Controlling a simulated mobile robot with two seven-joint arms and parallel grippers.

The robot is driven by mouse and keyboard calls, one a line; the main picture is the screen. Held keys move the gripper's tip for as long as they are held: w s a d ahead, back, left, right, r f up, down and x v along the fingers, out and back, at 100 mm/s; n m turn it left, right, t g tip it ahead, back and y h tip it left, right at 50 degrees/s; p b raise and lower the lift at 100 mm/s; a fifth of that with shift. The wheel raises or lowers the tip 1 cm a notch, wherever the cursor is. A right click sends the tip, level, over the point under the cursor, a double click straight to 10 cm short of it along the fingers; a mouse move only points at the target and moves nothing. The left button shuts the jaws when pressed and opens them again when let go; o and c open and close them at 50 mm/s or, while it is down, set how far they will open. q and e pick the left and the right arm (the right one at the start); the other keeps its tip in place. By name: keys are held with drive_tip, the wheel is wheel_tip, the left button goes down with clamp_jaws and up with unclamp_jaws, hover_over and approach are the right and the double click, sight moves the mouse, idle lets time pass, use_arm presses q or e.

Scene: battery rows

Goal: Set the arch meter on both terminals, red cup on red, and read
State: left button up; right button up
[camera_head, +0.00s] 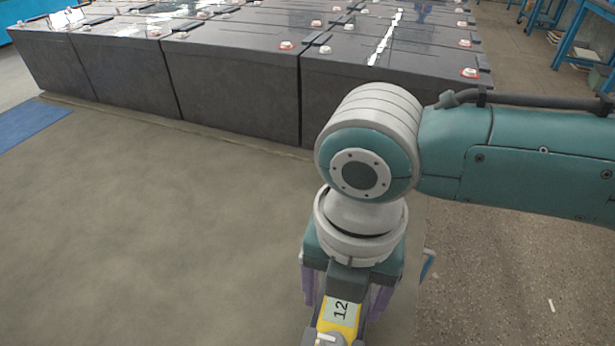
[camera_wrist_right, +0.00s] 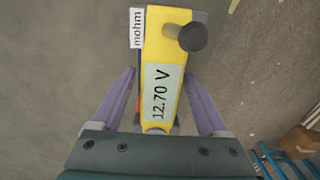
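The yellow arch meter (camera_head: 337,318) is between the purple fingers of my right gripper (camera_head: 345,300), low in the head view and well in front of the batteries. In the right wrist view the meter (camera_wrist_right: 160,60) shows a display reading "12.70 V", a white tag marked "mohm" and a dark round leg or cup (camera_wrist_right: 185,37). Red-ringed terminals (camera_head: 470,72) and (camera_head: 287,44) stand on the battery tops. My left gripper is out of view.
Dark batteries (camera_head: 235,90) stand in rows across the back, with terminals and links on top. Bare floor (camera_head: 150,230) lies in front. A blue mat (camera_head: 30,123) is at left. Blue racks (camera_head: 575,40) stand at the upper right.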

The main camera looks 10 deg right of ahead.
drive_tip(key=shift+o, duration=0.4)
wheel_tip(320, 180, up, 9)
drive_tip(key=shift+f+p, duration=0.15)
drive_tip(key=shift+p, duration=0.85)
drive_tip(key=shift+r, duration=0.6)
